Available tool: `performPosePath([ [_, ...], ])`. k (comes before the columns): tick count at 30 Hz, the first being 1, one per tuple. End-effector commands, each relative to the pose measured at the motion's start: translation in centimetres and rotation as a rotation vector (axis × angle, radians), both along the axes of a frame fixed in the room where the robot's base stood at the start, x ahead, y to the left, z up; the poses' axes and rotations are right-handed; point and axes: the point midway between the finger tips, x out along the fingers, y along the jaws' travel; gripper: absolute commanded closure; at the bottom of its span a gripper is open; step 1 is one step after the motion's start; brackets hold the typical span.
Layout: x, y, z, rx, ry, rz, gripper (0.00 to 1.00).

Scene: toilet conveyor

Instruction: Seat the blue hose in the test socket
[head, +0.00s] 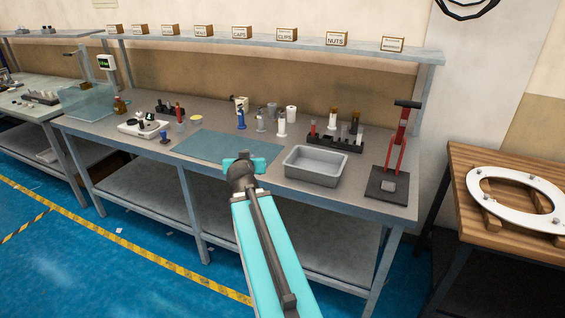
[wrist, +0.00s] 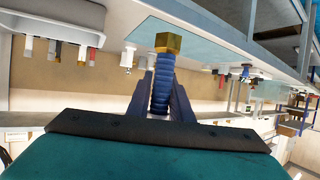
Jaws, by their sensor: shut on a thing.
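My gripper (wrist: 163,84) is shut on the blue hose (wrist: 162,93), a ribbed blue piece with a brass hex nut (wrist: 168,42) at its far end. The hose lies between the two dark fingers, and the nut sticks out past their tips. In the head view my teal wrist (head: 243,162) is over the front of the blue-green mat (head: 215,147); it hides the fingers. I cannot pick out the test socket with certainty. A white board with round fittings (head: 143,128) lies left of the mat. Small upright blue pieces stand behind the mat (head: 241,119) and at its left (head: 163,137).
A grey bin (head: 317,166) is right of the mat. A dark rack of tubes (head: 335,142) is behind it. A red and black press (head: 397,150) stands at the bench's right end. White and grey cylinders (head: 281,126) stand behind the mat. A labelled shelf (head: 270,45) runs above.

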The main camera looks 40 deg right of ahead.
Motion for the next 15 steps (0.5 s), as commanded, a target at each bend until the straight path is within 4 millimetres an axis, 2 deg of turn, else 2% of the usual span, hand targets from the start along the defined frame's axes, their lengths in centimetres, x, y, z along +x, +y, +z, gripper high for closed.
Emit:
performPosePath([
  [1,1.3,2.0,0.5,0.0,-0.004,0.05,1.0],
  [6,4.9,8.2,1.9,-0.001,-0.008,0.208,1.0],
  [15,10.0,19.7,4.9,-0.002,-0.009,0.474,1.0],
])
